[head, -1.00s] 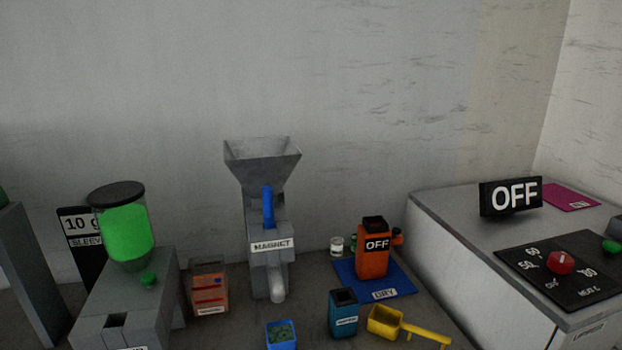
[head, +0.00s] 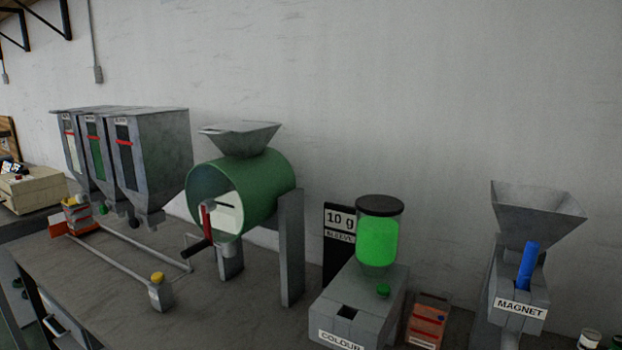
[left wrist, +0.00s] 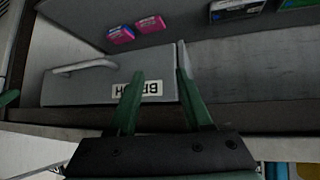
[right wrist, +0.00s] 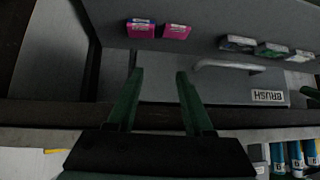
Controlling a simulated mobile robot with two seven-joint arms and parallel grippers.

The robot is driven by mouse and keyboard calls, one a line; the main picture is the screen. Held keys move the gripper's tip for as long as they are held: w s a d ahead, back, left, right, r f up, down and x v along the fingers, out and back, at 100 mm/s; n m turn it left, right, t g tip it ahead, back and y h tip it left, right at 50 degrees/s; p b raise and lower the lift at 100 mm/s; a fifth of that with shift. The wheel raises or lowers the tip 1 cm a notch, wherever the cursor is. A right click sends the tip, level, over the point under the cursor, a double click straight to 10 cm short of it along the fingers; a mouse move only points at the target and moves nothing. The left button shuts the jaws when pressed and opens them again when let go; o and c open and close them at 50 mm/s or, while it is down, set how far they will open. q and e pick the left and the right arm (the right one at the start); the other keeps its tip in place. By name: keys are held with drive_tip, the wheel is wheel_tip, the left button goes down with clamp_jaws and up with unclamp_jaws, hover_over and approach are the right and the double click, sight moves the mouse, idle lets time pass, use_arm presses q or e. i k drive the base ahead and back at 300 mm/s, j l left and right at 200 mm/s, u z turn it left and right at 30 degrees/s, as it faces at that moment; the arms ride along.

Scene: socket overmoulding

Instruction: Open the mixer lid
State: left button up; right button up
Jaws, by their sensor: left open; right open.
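The mixer, a green drum (head: 262,190) on grey legs, stands on the bench left of centre in the head view. A grey hopper (head: 240,138) sits on top of it. Its left end shows a pale face, a red upright bar (head: 207,218) and a black-gripped crank (head: 196,249); I cannot tell which part is the lid or whether it is shut. My left gripper (left wrist: 159,80) is open and empty in the left wrist view. My right gripper (right wrist: 160,80) is open and empty in the right wrist view. Neither gripper shows in the head view.
Grey silos (head: 150,150) stand left of the mixer, with rails and a yellow-topped post (head: 157,290) in front. A colour dispenser (head: 378,240) and magnet hopper (head: 535,215) stand right. Both wrist views face a drawer labelled BRUSH (left wrist: 110,90) and pink packs (right wrist: 158,30).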

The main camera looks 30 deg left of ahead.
sight(244, 126)
drive_tip(key=k+u, duration=0.3)
drive_tip(key=k, duration=0.15)
drive_tip(key=u, duration=1.3)
